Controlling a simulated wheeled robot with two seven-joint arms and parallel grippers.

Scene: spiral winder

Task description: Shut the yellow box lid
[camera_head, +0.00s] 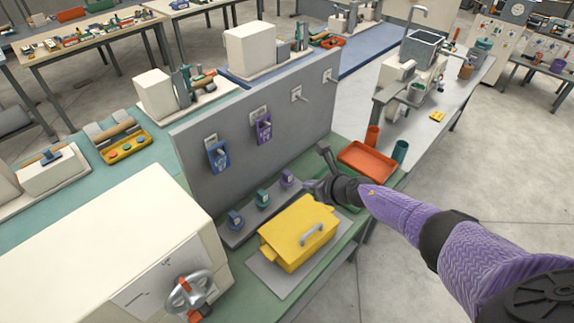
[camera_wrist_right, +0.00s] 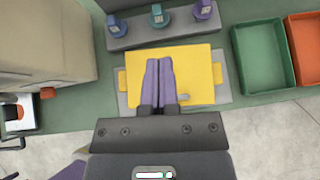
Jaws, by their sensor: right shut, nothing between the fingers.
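The yellow box (camera_head: 287,255) stands on a grey mat on the green bench. Its yellow lid (camera_head: 290,222), with a grey handle (camera_head: 312,234), lies across the top; I see no clear gap beneath it. In the right wrist view the lid (camera_wrist_right: 203,68) is a flat yellow rectangle, its handle partly hidden by my fingers. My right gripper (camera_head: 310,187) is shut and empty, beyond the lid's far edge in the head view; its closed fingers (camera_wrist_right: 158,65) appear over the lid in the wrist view. My left gripper is not in view.
A grey strip with several coloured knobs (camera_head: 236,218) lies behind the box, before a grey upright panel (camera_head: 290,115). A cream machine with a handwheel (camera_head: 190,292) stands at left. An orange tray (camera_head: 367,160) and a green tray (camera_wrist_right: 264,57) are at right.

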